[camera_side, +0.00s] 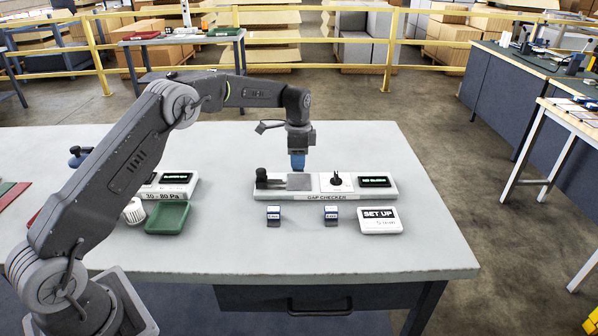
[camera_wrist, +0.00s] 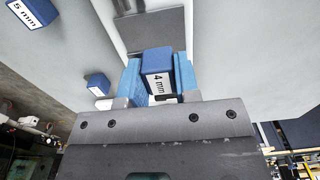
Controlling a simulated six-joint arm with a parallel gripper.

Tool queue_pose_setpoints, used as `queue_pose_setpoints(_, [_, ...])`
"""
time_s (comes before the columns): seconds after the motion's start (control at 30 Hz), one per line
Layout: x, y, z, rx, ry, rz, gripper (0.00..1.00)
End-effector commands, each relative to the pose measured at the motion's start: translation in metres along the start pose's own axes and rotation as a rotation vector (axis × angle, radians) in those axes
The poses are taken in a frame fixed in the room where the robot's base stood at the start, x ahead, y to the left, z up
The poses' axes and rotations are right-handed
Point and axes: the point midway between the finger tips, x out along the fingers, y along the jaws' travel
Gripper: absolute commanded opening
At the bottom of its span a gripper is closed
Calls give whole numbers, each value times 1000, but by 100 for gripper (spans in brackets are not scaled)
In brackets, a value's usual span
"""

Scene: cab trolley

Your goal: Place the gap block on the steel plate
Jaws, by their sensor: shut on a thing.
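My gripper (camera_side: 298,163) is shut on a blue gap block with a white "4 mm" label (camera_wrist: 157,72), clear between the blue fingers in the wrist view. In the side view the block cannot be told apart from the blue fingers. The steel plate (camera_side: 300,182) is a bare grey square in the white gap checker (camera_side: 325,197). My gripper is above the plate's rear part; the exact gap is hard to tell. The plate also shows beyond the block in the wrist view (camera_wrist: 155,30).
Two blue labelled blocks stand in front of the checker, left (camera_side: 273,215) and right (camera_side: 331,215). A black knob (camera_side: 262,178), a black post (camera_side: 336,179) and a display (camera_side: 375,181) flank the plate. A "SET UP" sign (camera_side: 380,220) and green tray (camera_side: 167,217) stand nearby.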

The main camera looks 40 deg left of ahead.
Motion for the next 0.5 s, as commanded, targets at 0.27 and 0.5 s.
queue_pose_setpoints(0.27, [22,1,-3,-1,-1,2,4])
queue_pose_setpoints(0.5, [42,1,-3,-1,1,-1,4])
